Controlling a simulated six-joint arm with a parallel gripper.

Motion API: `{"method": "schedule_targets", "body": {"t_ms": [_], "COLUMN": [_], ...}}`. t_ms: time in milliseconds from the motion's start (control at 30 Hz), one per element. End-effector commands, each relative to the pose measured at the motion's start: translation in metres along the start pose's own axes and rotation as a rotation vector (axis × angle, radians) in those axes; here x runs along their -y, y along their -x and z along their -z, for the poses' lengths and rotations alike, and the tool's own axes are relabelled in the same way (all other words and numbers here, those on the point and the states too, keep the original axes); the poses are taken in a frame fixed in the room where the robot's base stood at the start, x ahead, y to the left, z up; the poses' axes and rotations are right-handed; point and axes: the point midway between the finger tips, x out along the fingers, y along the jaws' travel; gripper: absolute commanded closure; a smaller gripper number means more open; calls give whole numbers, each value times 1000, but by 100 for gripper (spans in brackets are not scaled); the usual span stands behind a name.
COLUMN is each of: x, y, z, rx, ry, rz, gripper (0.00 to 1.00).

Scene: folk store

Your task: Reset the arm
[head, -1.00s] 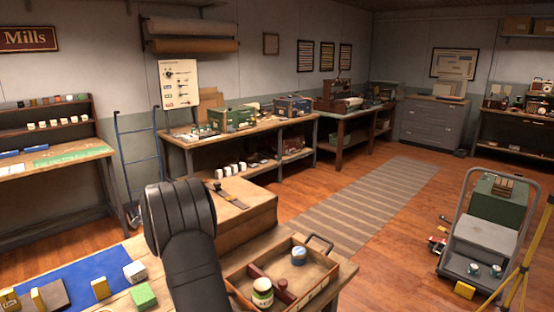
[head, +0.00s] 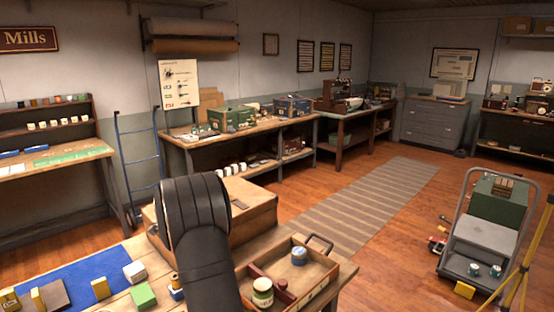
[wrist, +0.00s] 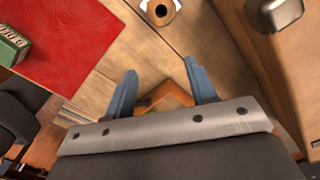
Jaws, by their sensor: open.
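My gripper (wrist: 162,88) shows in the wrist view with its two blue-grey fingers spread apart and nothing held between them. An orange-brown angled piece (wrist: 172,92) shows behind the gap between the fingers; I cannot tell how far below it is. In the head view, my dark arm stands in the foreground over the near bench (head: 118,304), and the gripper itself is out of sight. The arm covers part of the bench, the brown case (head: 262,212) and the left end of the wooden tray (head: 322,290).
Small boxes, including a green block (head: 143,296), and a blue mat (head: 75,272) lie left of my arm. The wrist view shows a red mat (wrist: 75,35) and a round spool-like item (wrist: 160,12).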

Motion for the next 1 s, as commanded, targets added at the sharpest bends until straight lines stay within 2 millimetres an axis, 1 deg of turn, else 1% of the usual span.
{"method": "schedule_targets", "body": {"t_ms": [33,367,400,500,767,1000], "x": [-3,-19,-25,-36,-67,-100], "y": [6,40,35,29,14,0], "z": [10,64,52,35,-4,-36], "rx": [0,0,0,0,0,-1], "ry": [-2,-3,-10,-46,-140,-226], "rz": [1,1,-3,-3,-6,-8], "gripper": [48,48,48,48,48,48]}}
